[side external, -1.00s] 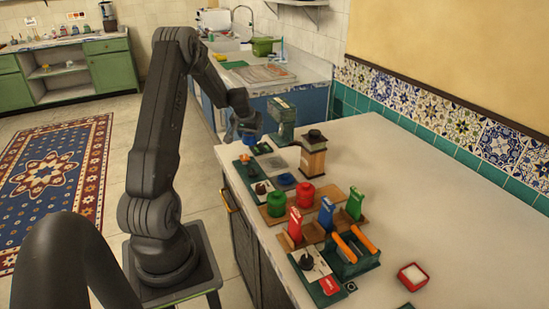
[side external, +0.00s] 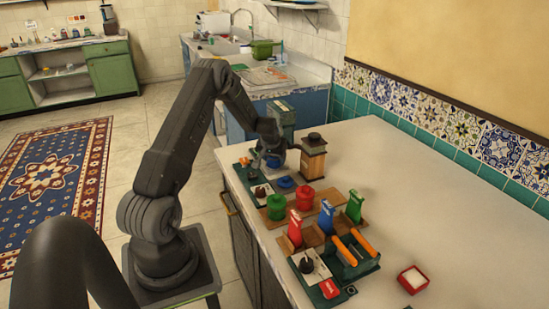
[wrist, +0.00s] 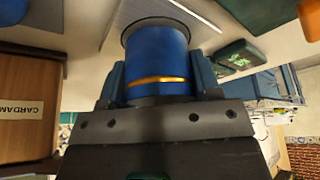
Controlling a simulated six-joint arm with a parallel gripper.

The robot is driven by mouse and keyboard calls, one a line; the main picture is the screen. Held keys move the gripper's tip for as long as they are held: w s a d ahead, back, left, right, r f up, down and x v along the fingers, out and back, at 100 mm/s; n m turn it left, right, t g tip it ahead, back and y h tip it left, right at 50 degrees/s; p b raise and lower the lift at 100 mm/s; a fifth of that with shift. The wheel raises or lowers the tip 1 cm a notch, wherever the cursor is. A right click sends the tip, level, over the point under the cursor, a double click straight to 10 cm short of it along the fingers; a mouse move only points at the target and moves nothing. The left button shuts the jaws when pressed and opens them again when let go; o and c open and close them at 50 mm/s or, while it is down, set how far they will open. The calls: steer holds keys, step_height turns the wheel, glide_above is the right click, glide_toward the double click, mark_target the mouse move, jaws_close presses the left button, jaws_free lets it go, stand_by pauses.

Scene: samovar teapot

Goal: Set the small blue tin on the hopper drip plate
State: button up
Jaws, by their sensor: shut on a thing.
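My gripper (side external: 271,152) is shut on the small blue tin (side external: 273,162), low over the far end of the counter. In the wrist view the blue tin (wrist: 157,62), with a gold band, sits between the two fingers (wrist: 160,85). The green hopper (side external: 281,112) stands just behind my gripper. The drip plate at its foot is mostly hidden by my gripper and the tin in the side view. In the wrist view a pale grey flat surface (wrist: 108,42) lies beyond the tin's far end. I cannot tell whether the tin touches it.
A wooden cardamom box (side external: 313,160) with a dark top stands close to the right of my gripper. Nearer are a blue round piece (side external: 285,182), green (side external: 276,207) and red (side external: 305,198) canisters, and an orange-handled rack (side external: 350,255). The counter's right side is mostly clear.

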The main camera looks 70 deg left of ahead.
steer(key=shift+f, duration=0.15)
steer(key=o, duration=0.7)
